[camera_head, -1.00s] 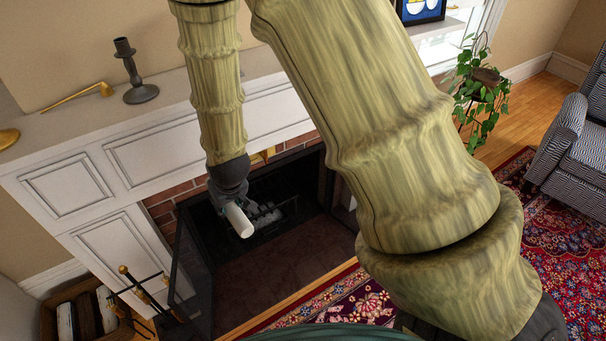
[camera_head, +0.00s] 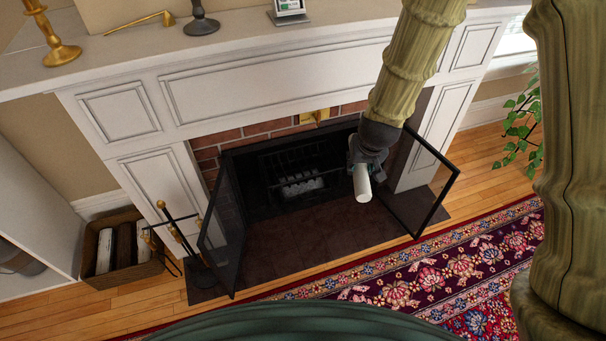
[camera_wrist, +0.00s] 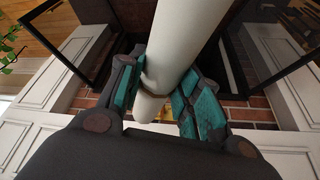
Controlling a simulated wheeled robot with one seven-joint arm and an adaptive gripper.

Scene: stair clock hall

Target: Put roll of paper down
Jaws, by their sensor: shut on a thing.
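The roll of paper (camera_head: 362,184) is a plain white cylinder. My gripper (camera_head: 354,162) is shut on it and holds it in the air in front of the open fireplace, above the dark hearth. In the wrist view the roll (camera_wrist: 186,45) runs up between the teal-padded fingers of my gripper (camera_wrist: 165,95), which press it from both sides. A thin brownish band shows around the roll there. Nothing is under the roll close by.
The fireplace's glass doors (camera_head: 223,235) stand open on both sides. The mantel (camera_head: 240,40) carries brass and dark candlesticks and a small frame. A fire-tool stand (camera_head: 180,235) and a log basket (camera_head: 92,270) are at left. The patterned rug (camera_head: 440,270) is clear.

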